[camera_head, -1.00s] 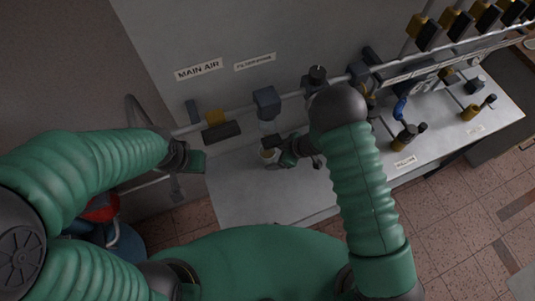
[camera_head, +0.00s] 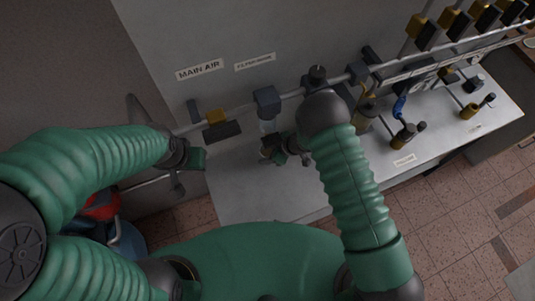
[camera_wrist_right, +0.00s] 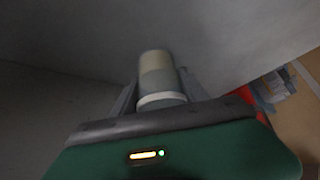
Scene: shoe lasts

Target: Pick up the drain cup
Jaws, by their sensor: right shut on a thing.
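The drain cup, a small pale beige cylinder with a white rim (camera_wrist_right: 158,75), stands between the two fingers of my right gripper in the right wrist view. In the head view my right gripper (camera_head: 273,151) is below the filter unit on the pipe, just above the white surface. It is shut on the cup, which it mostly hides in this view. My left gripper (camera_head: 194,160) hangs at the left, away from the cup. Its fingers are too dark and small to tell whether they are open.
A pipe (camera_head: 290,94) runs along the wall panel, with a grey-blue filter unit (camera_head: 267,101) and a yellow-and-black valve (camera_head: 219,123). The white bench surface (camera_head: 250,188) is clear in front. More valves (camera_head: 405,136) stand at the right.

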